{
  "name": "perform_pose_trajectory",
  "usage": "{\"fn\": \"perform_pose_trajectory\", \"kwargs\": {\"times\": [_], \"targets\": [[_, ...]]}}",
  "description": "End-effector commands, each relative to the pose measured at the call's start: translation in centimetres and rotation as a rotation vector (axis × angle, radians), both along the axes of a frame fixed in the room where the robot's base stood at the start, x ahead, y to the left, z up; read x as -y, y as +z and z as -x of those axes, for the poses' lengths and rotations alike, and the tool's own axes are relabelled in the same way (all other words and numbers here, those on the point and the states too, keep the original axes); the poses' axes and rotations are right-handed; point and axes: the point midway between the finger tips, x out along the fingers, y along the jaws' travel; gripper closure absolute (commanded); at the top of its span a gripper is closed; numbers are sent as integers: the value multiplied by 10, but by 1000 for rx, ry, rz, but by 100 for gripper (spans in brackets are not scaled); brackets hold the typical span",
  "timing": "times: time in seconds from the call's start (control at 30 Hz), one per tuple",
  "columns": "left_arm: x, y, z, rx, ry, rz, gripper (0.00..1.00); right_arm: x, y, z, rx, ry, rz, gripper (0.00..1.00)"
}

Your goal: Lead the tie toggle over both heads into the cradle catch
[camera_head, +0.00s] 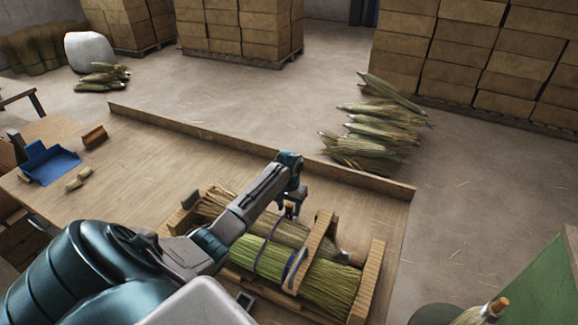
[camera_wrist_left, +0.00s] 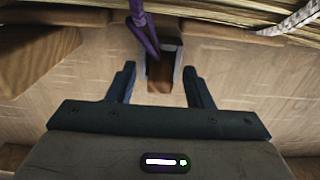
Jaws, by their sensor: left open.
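Two broom heads lie side by side in the wooden cradle (camera_head: 372,283): a green one (camera_head: 258,256) in front and a browner one (camera_head: 284,232) behind. A purple tie (camera_head: 262,254) bends over the green head; its cord (camera_wrist_left: 138,14) also shows in the left wrist view. There the cord runs down into a grey U-shaped catch (camera_wrist_left: 177,58), with a brown block-like piece, perhaps the toggle (camera_wrist_left: 160,74), between its walls. My left gripper (camera_head: 290,204) is open behind the heads. In its wrist view its fingertips (camera_wrist_left: 158,80) stand either side of the catch. My right gripper is out of view.
The wooden table (camera_head: 160,160) has a raised back edge (camera_head: 220,140).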

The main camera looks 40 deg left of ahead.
Motion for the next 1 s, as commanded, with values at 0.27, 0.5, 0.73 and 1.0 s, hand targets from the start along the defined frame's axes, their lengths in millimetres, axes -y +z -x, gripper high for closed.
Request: {"fn": "perform_pose_trajectory", "kwargs": {"times": [0.27,0.5,0.73,1.0], "targets": [[-1,47,-1,5,-2,-3,54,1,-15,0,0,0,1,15],[-1,88,-1,2,-1,-2,54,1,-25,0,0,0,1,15],[0,103,0,0,0,0,54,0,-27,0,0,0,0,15],[0,103,0,-1,0,0,54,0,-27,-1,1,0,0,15]]}}
